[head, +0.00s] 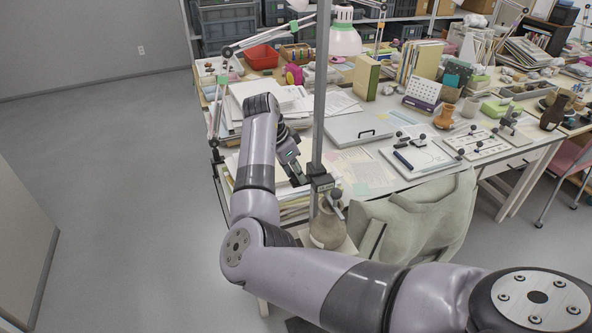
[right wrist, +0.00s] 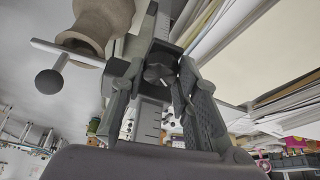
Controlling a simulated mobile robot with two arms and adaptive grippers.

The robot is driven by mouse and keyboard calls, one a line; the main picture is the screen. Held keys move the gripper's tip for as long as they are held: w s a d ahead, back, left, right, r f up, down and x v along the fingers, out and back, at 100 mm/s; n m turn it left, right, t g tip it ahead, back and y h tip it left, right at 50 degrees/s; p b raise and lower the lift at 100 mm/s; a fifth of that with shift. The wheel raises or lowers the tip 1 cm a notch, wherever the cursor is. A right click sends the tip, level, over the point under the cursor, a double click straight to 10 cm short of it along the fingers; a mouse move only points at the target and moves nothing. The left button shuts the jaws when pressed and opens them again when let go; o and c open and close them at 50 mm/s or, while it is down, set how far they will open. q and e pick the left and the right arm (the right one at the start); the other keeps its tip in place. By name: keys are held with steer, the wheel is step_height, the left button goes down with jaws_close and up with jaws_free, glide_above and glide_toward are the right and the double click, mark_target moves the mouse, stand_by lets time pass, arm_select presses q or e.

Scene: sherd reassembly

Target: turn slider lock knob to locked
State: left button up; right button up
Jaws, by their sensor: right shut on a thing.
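A dark slider block (head: 321,183) sits on an upright grey post (head: 320,110) at the table's near edge. The post, marked with a scale, also shows in the right wrist view (right wrist: 148,122). My right gripper (head: 298,174) reaches the slider from the left. In the right wrist view its two fingers (right wrist: 163,88) are shut around the dark lock knob (right wrist: 160,70) on the slider. The fingers hide part of the knob, and I cannot read its lock position. In the head view the knob is hidden. My left gripper is not in view.
A rod with a dark ball end (right wrist: 49,81) sticks out beside the slider. A brown vase (head: 328,228) stands just below it. Paper stacks (head: 283,207) lie close to the gripper. A grey-green draped chair (head: 425,220) is to the right. The floor at left is clear.

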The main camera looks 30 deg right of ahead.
steer(key=shift+m+g, duration=0.3)
steer(key=shift+m, duration=0.6)
steer(key=shift+w+d+m+g, duration=0.1)
steer(key=shift+m+g, duration=0.3)
steer(key=shift+m, duration=0.5)
steer(key=m+g+y+b, duration=0.1)
steer(key=m+b, duration=0.1)
steer(key=m, duration=0.1)
steer(key=shift+f, duration=0.15)
steer(key=shift+w+m+g+y+b, duration=0.1)
steer(key=shift+m+g+y+b, duration=0.45)
steer(key=shift+m, duration=0.95)
steer(key=o, duration=1.2)
steer(key=shift+c, duration=0.2)
steer(key=shift+r, duration=0.25)
